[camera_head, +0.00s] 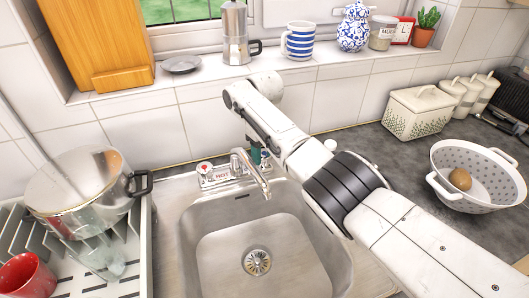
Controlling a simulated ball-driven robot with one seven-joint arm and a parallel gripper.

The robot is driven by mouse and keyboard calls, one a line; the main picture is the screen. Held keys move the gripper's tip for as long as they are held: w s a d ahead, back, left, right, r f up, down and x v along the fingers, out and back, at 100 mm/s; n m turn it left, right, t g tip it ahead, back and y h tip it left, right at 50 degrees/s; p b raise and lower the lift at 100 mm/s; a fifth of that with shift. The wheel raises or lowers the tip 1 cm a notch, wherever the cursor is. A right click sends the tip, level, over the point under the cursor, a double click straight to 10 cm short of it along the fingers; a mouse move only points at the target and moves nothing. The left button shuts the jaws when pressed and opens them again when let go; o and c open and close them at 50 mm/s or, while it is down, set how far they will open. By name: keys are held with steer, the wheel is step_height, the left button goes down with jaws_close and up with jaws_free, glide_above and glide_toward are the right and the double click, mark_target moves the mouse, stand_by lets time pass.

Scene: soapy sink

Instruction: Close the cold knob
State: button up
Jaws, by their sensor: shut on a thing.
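The chrome tap (252,172) stands at the back edge of the sink, with its spout over the basin. The hot knob (204,169), with a red top, is on its left. My gripper (259,153) reaches down behind the spout on the tap's right side and is shut on the cold knob (266,156). The knob is small in view and mostly hidden by my gripper and the spout. I cannot tell how far it is turned.
The steel sink (213,238) is empty. A dish rack (140,250) with a lidded pot (75,185) and a red mug (28,274) is at left. A colander (470,195) is at right. A moka pot (235,35) and striped mug (299,42) stand on the sill.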

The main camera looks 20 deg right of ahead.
mark_target(265, 153)
steer(key=shift+r+m, duration=0.1)
steer(key=shift+m, duration=0.4)
steer(key=o, duration=1)
steer(key=shift+o, duration=0.2)
step_height(265, 153, up, 11)
steer(key=b, duration=0.1)
